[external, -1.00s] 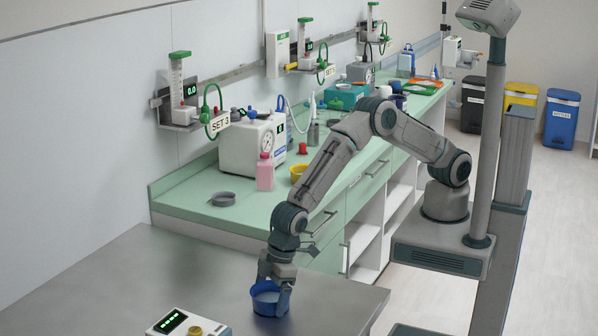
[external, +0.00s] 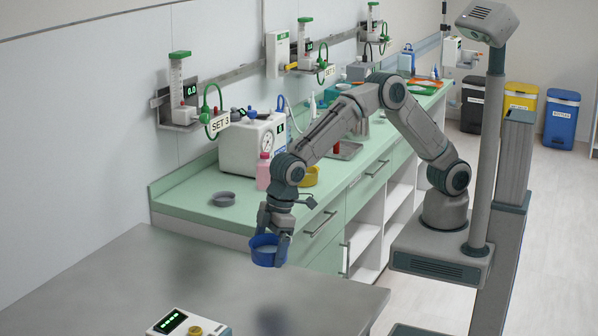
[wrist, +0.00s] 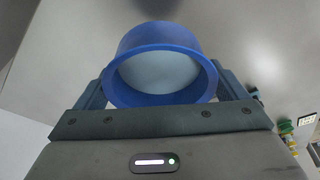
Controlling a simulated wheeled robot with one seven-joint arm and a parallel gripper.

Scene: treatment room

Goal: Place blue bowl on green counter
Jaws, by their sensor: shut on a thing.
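The blue bowl (external: 268,252) is held in my gripper (external: 272,232), above the grey metal table (external: 130,290). In the wrist view the bowl (wrist: 160,42) sits between the two fingers of my gripper (wrist: 165,85), which press on its sides. The bowl is clear of the table, with a dark shadow below it. The green counter (external: 180,197) runs along the wall behind the table, with its near end left of my gripper. My arm hides part of the counter.
A grey ring-shaped dish (external: 223,199) lies on the counter's near end. A pink bottle (external: 263,171), a white machine (external: 250,145) and a yellow bowl (external: 310,176) stand farther along. A device with a green display (external: 185,325) is on the metal table. Bare counter surrounds the grey dish.

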